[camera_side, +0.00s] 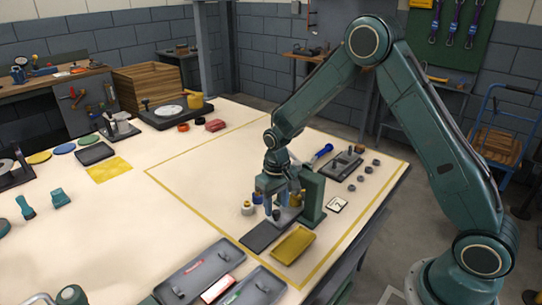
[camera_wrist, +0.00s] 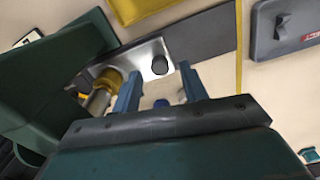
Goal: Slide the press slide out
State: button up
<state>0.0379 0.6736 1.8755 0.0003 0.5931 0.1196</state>
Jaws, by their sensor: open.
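The green press (camera_side: 313,197) stands near the middle of the marked area, and its green body (camera_wrist: 40,55) fills the left of the wrist view. The silver press slide (camera_wrist: 140,58) lies under the brass ram (camera_wrist: 105,80), with a dark knob (camera_wrist: 159,66) standing on it. A dark grey track (camera_side: 262,237) extends from the press. My gripper (camera_wrist: 159,71) is open, pointing down. In the wrist view the knob shows between its fingertips; I cannot tell whether they touch it. In the side view my gripper (camera_side: 272,207) is close beside the press column.
A yellow tray (camera_side: 293,245) lies beside the track, close to the press. Small white and blue cylinders (camera_side: 248,208) stand left of my gripper. Grey trays (camera_side: 195,272) lie at the front.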

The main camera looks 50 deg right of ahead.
jog(key=shift+f, duration=1)
jog(key=shift+c, duration=0.2)
grip_shut()
jog(key=a, duration=1.1)
jog(key=shift+a, duration=0.3)
jog(key=shift+o, duration=0.2)
grip_release()
jog(key=shift+r, duration=0.15)
